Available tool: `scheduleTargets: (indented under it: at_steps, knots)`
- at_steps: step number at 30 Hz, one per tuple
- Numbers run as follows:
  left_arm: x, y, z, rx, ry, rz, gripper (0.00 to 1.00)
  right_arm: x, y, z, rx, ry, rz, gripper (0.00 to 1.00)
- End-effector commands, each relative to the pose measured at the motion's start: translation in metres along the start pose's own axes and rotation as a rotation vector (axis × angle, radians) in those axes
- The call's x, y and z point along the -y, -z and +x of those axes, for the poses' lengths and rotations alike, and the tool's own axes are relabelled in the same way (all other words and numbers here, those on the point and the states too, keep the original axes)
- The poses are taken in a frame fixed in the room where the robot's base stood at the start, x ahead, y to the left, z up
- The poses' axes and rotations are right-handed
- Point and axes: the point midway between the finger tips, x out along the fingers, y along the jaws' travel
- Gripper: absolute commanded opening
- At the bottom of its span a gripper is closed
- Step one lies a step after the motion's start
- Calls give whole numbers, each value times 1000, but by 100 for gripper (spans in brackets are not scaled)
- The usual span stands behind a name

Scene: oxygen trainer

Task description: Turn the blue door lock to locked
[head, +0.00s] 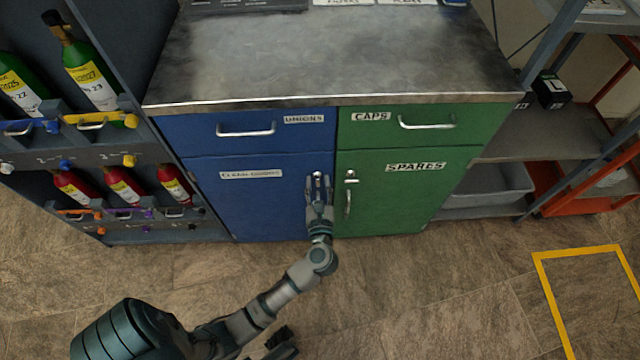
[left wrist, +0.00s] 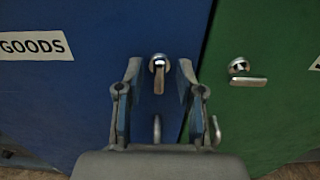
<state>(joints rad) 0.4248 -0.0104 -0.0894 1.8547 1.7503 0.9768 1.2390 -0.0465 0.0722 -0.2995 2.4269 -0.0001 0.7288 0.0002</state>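The blue door (head: 262,205) is closed on the left half of the cabinet. Its metal lock (head: 317,176) sits near the door's right edge. In the left wrist view the lock (left wrist: 159,64) has its lever pointing straight down. My left gripper (head: 320,185) is in front of the blue door at the lock. In the left wrist view its two fingers (left wrist: 158,72) are apart, one on each side of the lock lever, with visible gaps. I cannot tell whether the fingertips touch the door.
The green door (head: 410,200) beside it has a lock (left wrist: 240,67) with its lever lying horizontal. A vertical handle (left wrist: 157,129) is below the blue lock, between my fingers. Drawers and a metal worktop (head: 340,60) are above. A bottle rack (head: 90,150) stands at left, shelves (head: 540,145) at right.

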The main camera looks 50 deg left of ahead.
Motion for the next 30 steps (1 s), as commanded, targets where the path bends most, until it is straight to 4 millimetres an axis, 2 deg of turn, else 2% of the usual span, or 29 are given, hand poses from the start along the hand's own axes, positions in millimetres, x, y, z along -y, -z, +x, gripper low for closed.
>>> scheduleTargets:
  at_steps: [4,5,9,20,26,30]
  knots:
    - [0,0,0,1,0,0,38,0,1,1,-2,-1,0,0]
    - [0,0,0,1,0,0,35,0,1,1,-3,-1,0,0]
    - [0,0,0,1,0,1,0,0,2,1,-3,-2,1,0]
    - [1,-2,-1,2,1,18,0,1,5,4,-9,-1,1,0]
    - [2,-6,0,3,1,97,0,3,15,10,-16,-2,1,0]
    - [2,-8,-1,3,1,195,0,7,29,4,1,-4,3,0]
